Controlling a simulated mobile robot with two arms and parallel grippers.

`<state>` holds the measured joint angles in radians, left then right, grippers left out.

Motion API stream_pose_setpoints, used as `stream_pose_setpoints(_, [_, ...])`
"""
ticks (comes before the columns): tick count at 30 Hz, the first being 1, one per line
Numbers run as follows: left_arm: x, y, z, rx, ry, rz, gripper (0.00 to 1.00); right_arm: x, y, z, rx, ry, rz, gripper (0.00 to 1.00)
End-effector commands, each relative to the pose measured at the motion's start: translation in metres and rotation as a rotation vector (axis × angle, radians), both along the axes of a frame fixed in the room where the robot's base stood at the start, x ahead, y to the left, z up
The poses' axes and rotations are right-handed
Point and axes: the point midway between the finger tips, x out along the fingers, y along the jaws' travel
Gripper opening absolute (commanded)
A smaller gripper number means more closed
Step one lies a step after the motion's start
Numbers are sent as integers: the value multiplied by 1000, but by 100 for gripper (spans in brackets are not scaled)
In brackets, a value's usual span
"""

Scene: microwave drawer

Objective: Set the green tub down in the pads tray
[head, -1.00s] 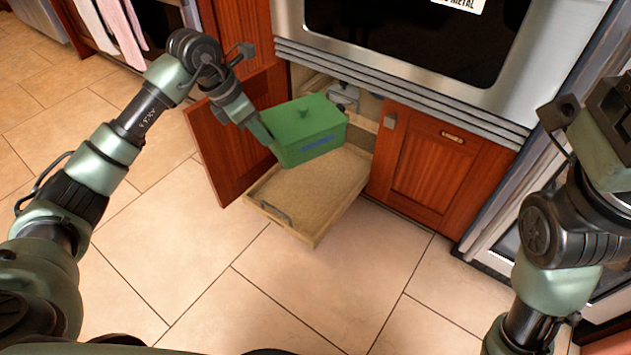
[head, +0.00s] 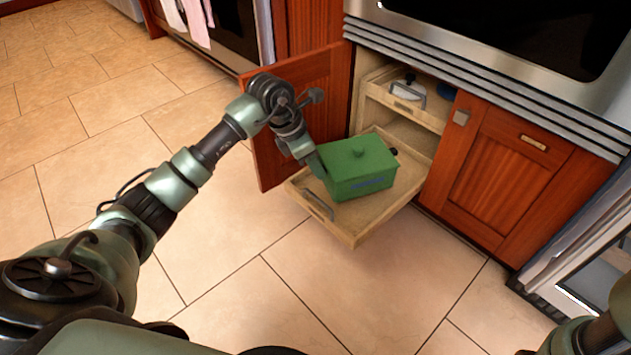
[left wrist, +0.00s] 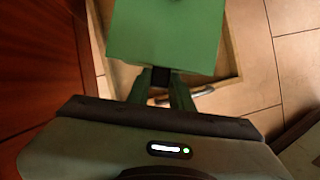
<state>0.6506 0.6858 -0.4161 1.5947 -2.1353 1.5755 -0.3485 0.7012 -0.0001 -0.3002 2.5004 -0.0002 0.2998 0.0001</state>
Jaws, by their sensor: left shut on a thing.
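The green tub (head: 358,170) is a lidded box with a knob on top and blue lettering on its front side. My left gripper (head: 317,164) is shut on its left end. The tub is over the pulled-out lower tray (head: 378,222), low and roughly upright; I cannot tell whether it touches the tray floor. In the left wrist view the tub (left wrist: 165,38) fills the top middle, in front of my left gripper's fingers (left wrist: 163,88). The tub hides part of the tray floor. My right gripper is out of view.
An upper drawer (head: 403,107) with a white item (head: 408,87) sits inside the cabinet above the tray. An open wooden door (head: 290,120) stands left of the tray, close to my left arm. A closed door (head: 500,175) is on the right. The tiled floor in front is clear.

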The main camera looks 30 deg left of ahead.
Motion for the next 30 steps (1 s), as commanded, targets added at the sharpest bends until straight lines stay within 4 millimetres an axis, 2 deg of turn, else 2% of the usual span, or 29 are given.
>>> stream_pose_setpoints(7, [0,-1,-39,-3,0,1,0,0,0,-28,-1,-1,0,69])
stream_pose_setpoints(14, [0,0,-38,-1,-1,0,0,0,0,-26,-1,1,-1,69])
stream_pose_setpoints(15, [-1,0,-40,0,2,1,24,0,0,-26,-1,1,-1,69])
stream_pose_setpoints(17, [0,0,-40,0,2,1,41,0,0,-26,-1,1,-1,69])
stream_pose_setpoints(18, [-1,0,-40,0,2,1,43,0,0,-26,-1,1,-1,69])
stream_pose_setpoints(26, [0,0,-39,0,2,1,43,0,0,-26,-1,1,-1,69])
stream_pose_setpoints(30, [-2,3,-28,1,0,1,43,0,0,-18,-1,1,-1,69])
